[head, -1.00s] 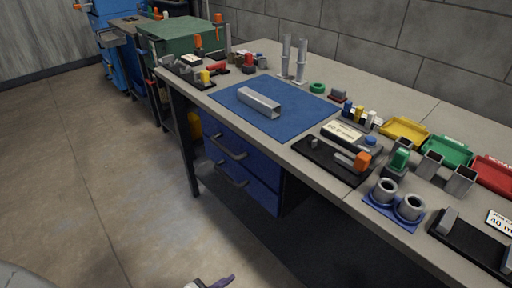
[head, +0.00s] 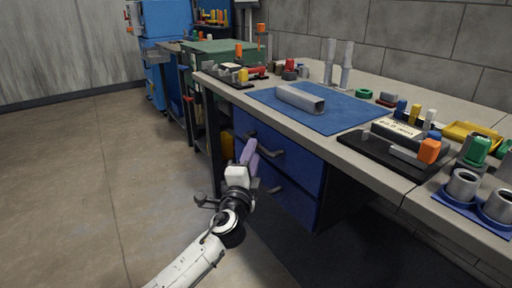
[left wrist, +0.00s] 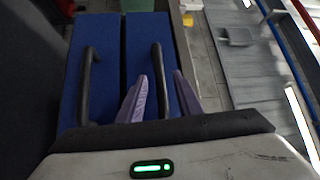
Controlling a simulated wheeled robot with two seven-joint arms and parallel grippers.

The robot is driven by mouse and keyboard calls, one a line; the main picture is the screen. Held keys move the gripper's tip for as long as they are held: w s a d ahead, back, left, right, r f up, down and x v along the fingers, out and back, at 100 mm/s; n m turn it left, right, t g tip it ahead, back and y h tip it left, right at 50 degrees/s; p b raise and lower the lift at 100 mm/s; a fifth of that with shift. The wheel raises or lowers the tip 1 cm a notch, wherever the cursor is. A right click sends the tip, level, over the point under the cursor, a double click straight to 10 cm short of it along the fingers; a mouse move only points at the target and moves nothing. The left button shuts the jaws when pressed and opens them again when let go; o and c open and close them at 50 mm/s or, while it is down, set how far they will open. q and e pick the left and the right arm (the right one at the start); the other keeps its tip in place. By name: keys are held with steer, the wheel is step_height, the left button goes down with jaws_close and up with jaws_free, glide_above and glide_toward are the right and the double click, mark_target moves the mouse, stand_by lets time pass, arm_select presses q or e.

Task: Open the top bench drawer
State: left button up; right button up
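The blue top bench drawer (head: 295,163) is under the left end of the bench, and its front looks flush. Its dark bar handle (head: 266,147) is near my left gripper (head: 250,152), whose fingers are purple. In the left wrist view the top drawer's handle (left wrist: 160,85) shows between the two spread fingers of my left gripper (left wrist: 160,80). I cannot tell whether either finger touches it. The lower drawer (left wrist: 88,60) also looks shut, with its own handle (left wrist: 90,85) to the left in that view. My right gripper is out of view.
The bench top (head: 375,163) holds a blue mat (head: 340,118) with a grey channel piece (head: 300,98), and a black tool tray (head: 365,148). A green-topped cart (head: 215,47) stands beyond the bench. The floor (head: 70,190) on the left is clear.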

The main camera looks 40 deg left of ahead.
arm_select(q)
steer(key=x, duration=0.5)
jaws_close()
